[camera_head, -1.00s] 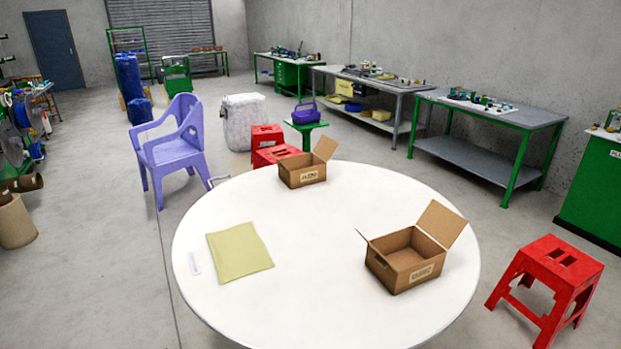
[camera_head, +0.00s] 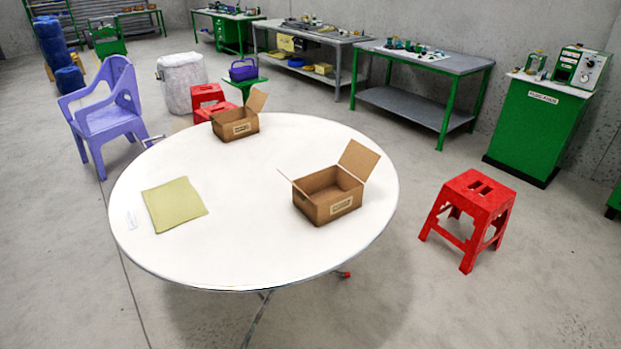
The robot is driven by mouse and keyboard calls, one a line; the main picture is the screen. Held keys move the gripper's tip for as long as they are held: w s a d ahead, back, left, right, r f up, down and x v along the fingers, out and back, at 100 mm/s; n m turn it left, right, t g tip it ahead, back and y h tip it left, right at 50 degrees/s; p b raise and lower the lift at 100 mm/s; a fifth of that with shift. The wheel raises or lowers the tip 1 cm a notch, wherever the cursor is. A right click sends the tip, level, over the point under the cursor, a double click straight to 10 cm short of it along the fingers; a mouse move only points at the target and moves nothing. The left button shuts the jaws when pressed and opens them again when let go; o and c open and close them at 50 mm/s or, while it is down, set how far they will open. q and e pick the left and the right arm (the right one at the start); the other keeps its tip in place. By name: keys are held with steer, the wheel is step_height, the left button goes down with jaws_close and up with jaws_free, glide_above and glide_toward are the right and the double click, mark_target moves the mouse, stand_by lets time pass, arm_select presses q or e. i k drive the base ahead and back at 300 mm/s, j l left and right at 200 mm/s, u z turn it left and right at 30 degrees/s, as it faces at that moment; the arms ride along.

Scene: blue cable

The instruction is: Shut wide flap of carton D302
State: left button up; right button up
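Two open brown cartons stand on a round white table (camera_head: 240,240). The nearer carton (camera_head: 335,205) is at the right side, with one wide flap (camera_head: 358,160) standing up and tilted back to the right. A thin flap shows edge-on at its left. The farther carton (camera_head: 236,124) is at the back edge, with a flap (camera_head: 256,101) raised at its right. Both have labels on the front, too small to read, so I cannot tell which is D302. Neither of my grippers is in view.
A yellow-green folder (camera_head: 174,204) and a small white strip (camera_head: 131,220) lie at the table's left. A red stool (camera_head: 470,215) stands to the right, a purple chair (camera_head: 105,115) to the left. Workbenches line the back wall. Open floor lies in front and at right.

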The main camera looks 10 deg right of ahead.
mark_target(360, 160)
steer(key=i+l+u, duration=0.15)
steer(key=l+u, duration=0.2)
steer(key=l, duration=0.95)
steer(key=l+u, duration=0.3)
steer(key=l, duration=1)
